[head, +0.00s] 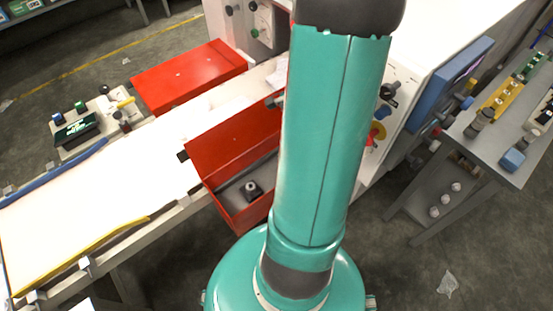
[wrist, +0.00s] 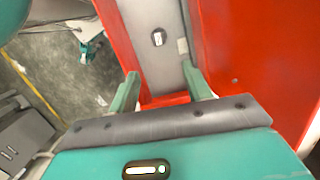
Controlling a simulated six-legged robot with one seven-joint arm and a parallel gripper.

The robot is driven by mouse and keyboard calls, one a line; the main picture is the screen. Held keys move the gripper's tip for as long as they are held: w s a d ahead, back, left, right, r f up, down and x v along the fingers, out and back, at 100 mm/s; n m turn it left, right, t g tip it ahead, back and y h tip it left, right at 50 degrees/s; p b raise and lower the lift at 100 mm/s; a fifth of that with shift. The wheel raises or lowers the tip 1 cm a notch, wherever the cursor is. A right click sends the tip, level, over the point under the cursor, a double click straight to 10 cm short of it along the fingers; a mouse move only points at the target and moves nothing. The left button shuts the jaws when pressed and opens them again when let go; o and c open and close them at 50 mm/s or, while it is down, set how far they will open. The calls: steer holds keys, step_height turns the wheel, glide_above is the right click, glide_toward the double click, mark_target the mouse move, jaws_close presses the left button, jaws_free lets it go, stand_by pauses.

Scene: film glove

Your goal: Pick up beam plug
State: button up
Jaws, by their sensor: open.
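A small dark plug with a pale round top, likely the beam plug (head: 252,190), sits on the grey floor of the open red box (head: 235,143). In the wrist view a small round dark-and-white piece (wrist: 158,38), apparently the same plug, lies on the grey floor between the red walls. My gripper (wrist: 160,71) is open, with its two green fingers apart and nothing between them. The plug appears beyond the fingertips, roughly in line with the gap, and is not touched. In the head view my arm hides part of the box, and my gripper is not seen.
A second red box (head: 188,76) stands across the white conveyor (head: 120,180). A yellow strip (head: 85,255) and a blue strip (head: 55,171) run along the conveyor's edges. A grey table (head: 500,140) with small parts stands at right. A white machine (head: 440,40) is behind my arm.

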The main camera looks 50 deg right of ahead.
steer(key=f, duration=0.2)
steer(key=a+f, duration=0.1)
steer(key=f, duration=0.5)
steer(key=shift+a+f, duration=0.25)
steer(key=f, duration=0.3)
steer(key=a+f, duration=0.1)
steer(key=f, duration=0.1)
steer(key=shift+w+a, duration=0.1)
steer(key=shift+w, duration=0.2)
steer(key=c, duration=1.1)
